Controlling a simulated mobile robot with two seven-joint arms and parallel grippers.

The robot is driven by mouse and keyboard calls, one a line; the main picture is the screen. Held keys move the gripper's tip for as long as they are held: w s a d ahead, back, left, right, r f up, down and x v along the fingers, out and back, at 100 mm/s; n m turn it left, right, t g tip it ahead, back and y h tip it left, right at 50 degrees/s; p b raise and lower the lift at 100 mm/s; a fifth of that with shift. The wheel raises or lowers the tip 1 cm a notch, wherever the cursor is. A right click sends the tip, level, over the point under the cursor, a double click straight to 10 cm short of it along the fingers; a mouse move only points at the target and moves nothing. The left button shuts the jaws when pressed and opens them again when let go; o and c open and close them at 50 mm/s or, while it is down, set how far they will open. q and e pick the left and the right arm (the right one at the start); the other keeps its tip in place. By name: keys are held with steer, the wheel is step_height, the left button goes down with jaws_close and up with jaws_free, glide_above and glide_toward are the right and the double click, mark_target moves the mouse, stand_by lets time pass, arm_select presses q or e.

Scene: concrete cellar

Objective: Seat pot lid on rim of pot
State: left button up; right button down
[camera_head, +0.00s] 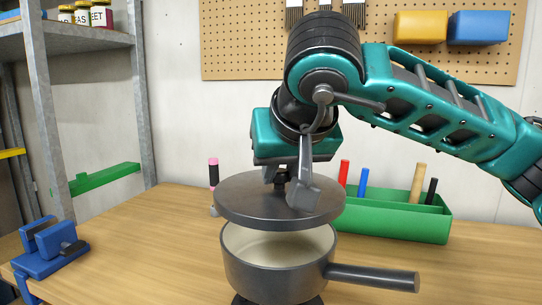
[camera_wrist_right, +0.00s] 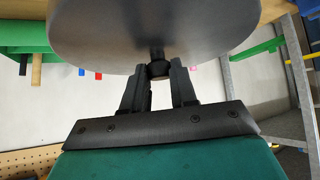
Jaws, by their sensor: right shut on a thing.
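The pot lid (camera_head: 246,207) is a dark grey disc with a small black knob on top. It hangs roughly level above the pot (camera_head: 262,270), with a gap showing the pot's pale inside, and sits slightly left of the pot's centre. The pot is dark grey, upright, with a long handle pointing right. My right gripper (camera_head: 285,184) is shut on the lid's knob from above. In the right wrist view, the gripper (camera_wrist_right: 159,72) has its fingers around the knob, and the lid (camera_wrist_right: 155,28) fills the top. My left gripper is not in view.
A green tool bin (camera_head: 400,221) stands behind the pot on the wooden table (camera_head: 130,240). A blue vise (camera_head: 50,250) is at the table's left edge. A metal shelf (camera_head: 85,40) stands at left. Table space left of the pot is clear.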

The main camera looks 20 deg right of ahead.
mark_target(283, 193)
steer(key=shift+w+r, duration=0.1)
steer(key=shift+w, duration=0.2)
steer(key=shift+s, duration=0.2)
step_height(283, 193, down, 2)
steer(key=shift+f+b, duration=0.1)
steer(key=shift+b, duration=0.9)
step_height(283, 193, down, 2)
steer(key=shift+f+b, duration=0.1)
steer(key=shift+b, duration=0.85)
steer(key=shift+f+b, duration=0.3)
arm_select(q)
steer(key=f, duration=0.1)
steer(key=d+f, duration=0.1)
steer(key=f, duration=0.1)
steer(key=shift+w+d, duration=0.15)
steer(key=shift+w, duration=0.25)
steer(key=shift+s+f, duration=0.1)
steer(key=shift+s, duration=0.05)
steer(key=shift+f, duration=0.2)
